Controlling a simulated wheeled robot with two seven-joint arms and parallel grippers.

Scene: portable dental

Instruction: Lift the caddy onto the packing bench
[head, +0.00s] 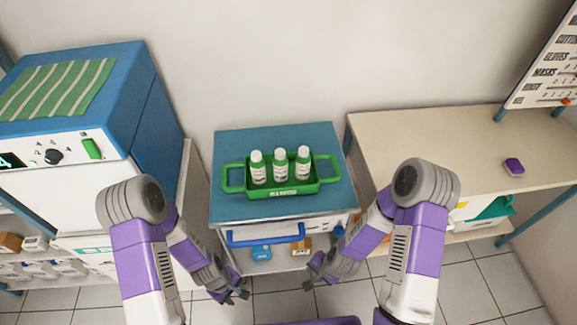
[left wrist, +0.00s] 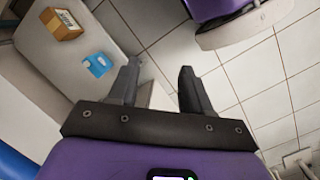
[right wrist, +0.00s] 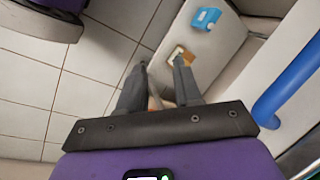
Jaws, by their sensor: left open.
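The green caddy (head: 293,191) stands upright on the blue top of a small cart, with a loop handle at its left and right ends. It holds three white bottles with green labels (head: 281,165). The beige bench (head: 430,130), which I take as the packing bench, stands to the right. My left gripper (head: 240,291) is open and empty, low in front of the cart; its fingers show apart in the left wrist view (left wrist: 158,80). My right gripper (head: 311,282) is also low in front of the cart, apart from the caddy. Its fingers are apart and empty in the right wrist view (right wrist: 160,75).
The cart (head: 232,210) has a blue front rail (head: 265,236) and a lower shelf with a blue item and a brown box. A blue and white machine (head: 150,110) stands left. A purple item (head: 514,166) lies on the bench; a labelled board (head: 545,65) rises behind. The bench's left part is clear.

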